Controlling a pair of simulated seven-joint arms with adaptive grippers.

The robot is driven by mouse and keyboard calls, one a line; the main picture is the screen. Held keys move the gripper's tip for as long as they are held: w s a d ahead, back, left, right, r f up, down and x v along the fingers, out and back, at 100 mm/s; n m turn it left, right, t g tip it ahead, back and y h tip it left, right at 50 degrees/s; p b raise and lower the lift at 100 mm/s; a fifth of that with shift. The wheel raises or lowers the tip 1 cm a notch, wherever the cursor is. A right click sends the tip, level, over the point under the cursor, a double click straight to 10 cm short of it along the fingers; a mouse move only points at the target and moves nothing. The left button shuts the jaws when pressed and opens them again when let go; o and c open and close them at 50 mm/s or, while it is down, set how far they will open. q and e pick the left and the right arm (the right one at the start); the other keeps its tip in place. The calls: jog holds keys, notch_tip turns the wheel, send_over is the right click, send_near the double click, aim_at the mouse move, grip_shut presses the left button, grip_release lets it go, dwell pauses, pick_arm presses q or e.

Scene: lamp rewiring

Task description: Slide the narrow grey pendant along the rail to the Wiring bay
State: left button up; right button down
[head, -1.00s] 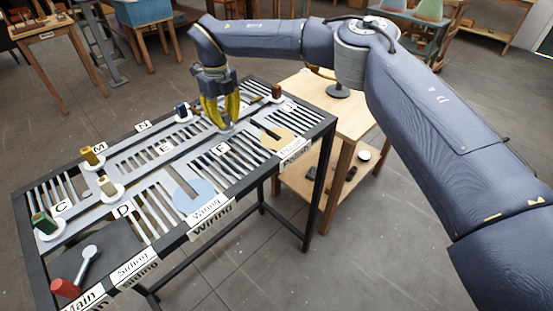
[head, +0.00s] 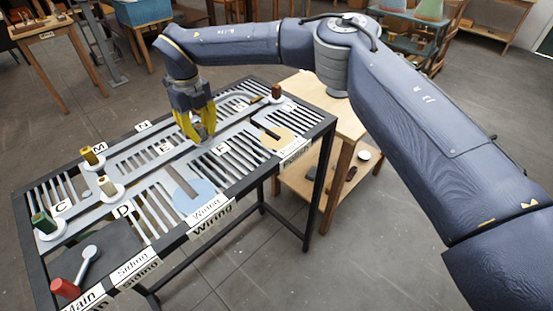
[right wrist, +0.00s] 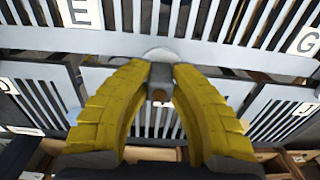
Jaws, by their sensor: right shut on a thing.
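My right gripper (head: 197,130) has its yellow fingers pointing down at the slotted rail board (head: 226,122). It is shut on a small grey piece (right wrist: 160,77), which looks like the narrow grey pendant and is mostly hidden by the fingers. In the right wrist view its round pale base (right wrist: 160,54) shows at the fingertips (right wrist: 160,68). The Wiring bay is a light blue disc (head: 203,188) with a grey slot, in front of the gripper at the board's near side, above the Wiring label (head: 208,209). My left gripper is out of view.
Other pendants stand on pale discs: two yellowish ones (head: 89,156) (head: 105,186), a green one (head: 42,222) and a brown one (head: 276,92). A tan Polish disc (head: 277,138) lies right of Wiring.

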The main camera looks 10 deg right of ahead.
jog(key=shift+s+a, duration=0.95)
jog(key=shift+a, duration=0.3)
jog(key=shift+s+a, duration=0.95)
jog(key=shift+a, duration=0.3)
jog(key=shift+s+a, duration=0.1)
jog(key=s+a, duration=0.1)
jog(key=a, duration=0.1)
jog(key=s+a, duration=0.2)
jog(key=shift+s+a, duration=0.2)
jog(key=shift+a, duration=0.1)
jog(key=shift+s, duration=0.1)
jog(key=s+d, duration=0.8)
jog(key=s, duration=0.3)
jog(key=shift+d, duration=0.25)
jog(key=c, duration=1.2)
grip_release()
jog(key=shift+r, duration=0.1)
